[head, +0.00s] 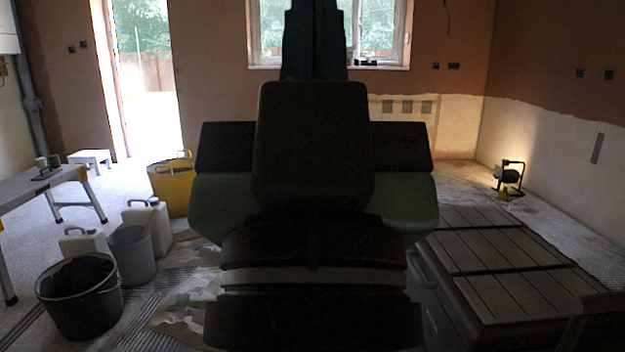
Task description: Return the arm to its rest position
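Large dark parts of my own body and arm fill the middle of the head view, from the top edge down to the bottom edge. They hide much of the room behind them. I can make out no gripper fingers, so my gripper is not in view. Nothing held by it can be seen.
At left are a black bucket (80,297), a grey bucket (133,254), white canisters (149,222), a yellow tub (173,186) and a workbench (35,188). At right, a dark slatted platform (505,250) stands close to my body. A work lamp (508,178) stands by the wall.

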